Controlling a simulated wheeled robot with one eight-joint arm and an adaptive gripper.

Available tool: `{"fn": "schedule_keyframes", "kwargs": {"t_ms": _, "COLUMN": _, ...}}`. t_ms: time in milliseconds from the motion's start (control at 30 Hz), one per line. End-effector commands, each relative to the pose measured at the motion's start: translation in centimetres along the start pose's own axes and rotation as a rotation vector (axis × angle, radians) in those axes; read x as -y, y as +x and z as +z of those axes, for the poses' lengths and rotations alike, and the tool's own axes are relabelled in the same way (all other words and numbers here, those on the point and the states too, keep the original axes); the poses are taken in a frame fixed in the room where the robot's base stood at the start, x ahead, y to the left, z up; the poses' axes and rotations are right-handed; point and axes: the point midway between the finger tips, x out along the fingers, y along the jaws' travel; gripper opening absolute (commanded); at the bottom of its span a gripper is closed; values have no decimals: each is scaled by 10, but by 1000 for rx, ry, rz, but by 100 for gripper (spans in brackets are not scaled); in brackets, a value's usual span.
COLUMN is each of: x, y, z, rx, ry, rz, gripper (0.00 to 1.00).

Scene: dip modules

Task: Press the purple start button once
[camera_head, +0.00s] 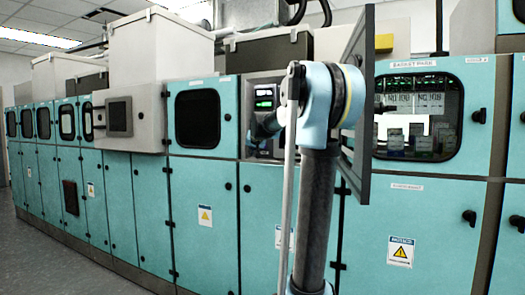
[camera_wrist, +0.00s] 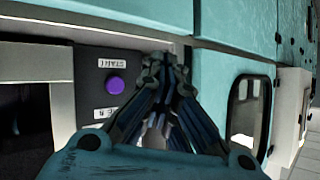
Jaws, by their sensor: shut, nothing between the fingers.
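The purple start button (camera_wrist: 116,85) is a round knob on a dark panel in the wrist view, beside a white label that reads START upside down. My gripper (camera_wrist: 165,62) is shut and empty. In the wrist view its fingertips lie to the right of the button, apart from it in the picture; how far they are from the panel is hard to tell. In the head view I cannot make out the button, and my arm stands in front of part of the panel area.
A recessed panel with a green-lit display (camera_head: 265,97) sits behind my arm. Teal cabinets (camera_head: 204,180) run along the wall. A dark flat screen (camera_head: 357,100) sticks out edge-on just right of my arm. A second white label (camera_wrist: 114,113) is near the button.

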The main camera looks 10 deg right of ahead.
Motion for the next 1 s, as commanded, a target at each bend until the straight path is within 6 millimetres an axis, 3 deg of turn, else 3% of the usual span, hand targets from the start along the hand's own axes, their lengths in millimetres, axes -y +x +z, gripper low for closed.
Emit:
{"fn": "schedule_keyframes", "kwargs": {"t_ms": 600, "x": -35, "y": 47, "z": -34, "rx": 0, "ry": 2, "rz": 2, "gripper": 0}}
{"fn": "schedule_keyframes", "kwargs": {"t_ms": 1000, "x": -43, "y": 58, "z": -42, "rx": 0, "ry": 0, "rz": 0, "gripper": 0}}
